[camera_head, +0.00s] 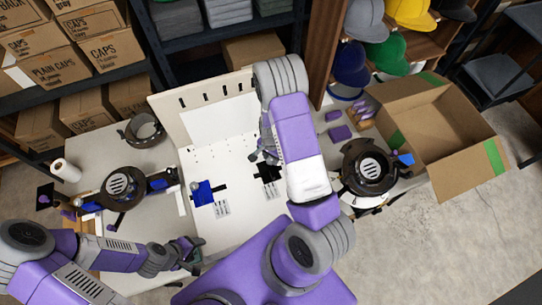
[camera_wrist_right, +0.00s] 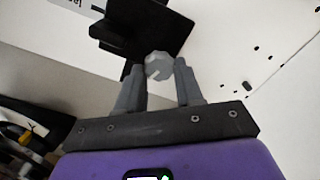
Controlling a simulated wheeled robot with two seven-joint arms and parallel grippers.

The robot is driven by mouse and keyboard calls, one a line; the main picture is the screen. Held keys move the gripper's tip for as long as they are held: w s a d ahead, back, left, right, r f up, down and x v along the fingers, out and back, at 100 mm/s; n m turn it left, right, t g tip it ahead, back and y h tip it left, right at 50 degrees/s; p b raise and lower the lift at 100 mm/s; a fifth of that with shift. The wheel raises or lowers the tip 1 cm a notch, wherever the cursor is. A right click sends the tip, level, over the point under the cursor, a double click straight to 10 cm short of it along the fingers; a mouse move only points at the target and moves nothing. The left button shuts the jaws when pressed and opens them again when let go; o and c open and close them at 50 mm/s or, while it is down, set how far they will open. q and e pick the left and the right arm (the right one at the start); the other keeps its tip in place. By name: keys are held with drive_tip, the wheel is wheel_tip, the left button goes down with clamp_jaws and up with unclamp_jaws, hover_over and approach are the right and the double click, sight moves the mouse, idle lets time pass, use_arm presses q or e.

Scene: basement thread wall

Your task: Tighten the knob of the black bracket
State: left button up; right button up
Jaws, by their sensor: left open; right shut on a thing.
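The black bracket (camera_head: 268,175) is on the white panel (camera_head: 232,150) in the head view, partly covered by my right arm. In the right wrist view the black bracket (camera_wrist_right: 150,28) shows at the top, with its grey faceted knob (camera_wrist_right: 158,66) in front. My right gripper (camera_wrist_right: 160,72) is shut on the knob, one finger on each side. In the head view my right gripper (camera_head: 260,154) is at the bracket's upper edge. My left gripper (camera_head: 190,252) is open and empty at the panel's lower left edge, apart from the brackets.
A blue bracket (camera_head: 202,193) sits on the panel left of the black one. An open cardboard box (camera_head: 440,135) stands at the right. Dark round devices stand on the table at left (camera_head: 122,188) and right (camera_head: 368,168). Purple pieces (camera_head: 340,132) lie near the box.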

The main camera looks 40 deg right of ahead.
use_arm(q)
drive_tip(key=shift+r, duration=0.25)
use_arm(e)
drive_tip(key=m, duration=0.3)
use_arm(q)
drive_tip(key=shift+r+p, duration=0.4)
drive_tip(key=shift+p, duration=0.25)
use_arm(e)
drive_tip(key=m, duration=0.3)
drive_tip(key=shift+s+m, duration=0.15)
drive_tip(key=shift+m, duration=0.15)
use_arm(q)
drive_tip(key=shift+r+p, duration=0.55)
use_arm(e)
drive_tip(key=m, duration=0.3)
drive_tip(key=shift+s, duration=0.1)
use_arm(q)
drive_tip(key=shift+r+p, duration=0.6)
use_arm(e)
drive_tip(key=shift+m, duration=2)
drive_tip(key=o, duration=1.1)
drive_tip(key=shift+c, duration=0.2)
drive_tip(key=shift+a, duration=0.1)
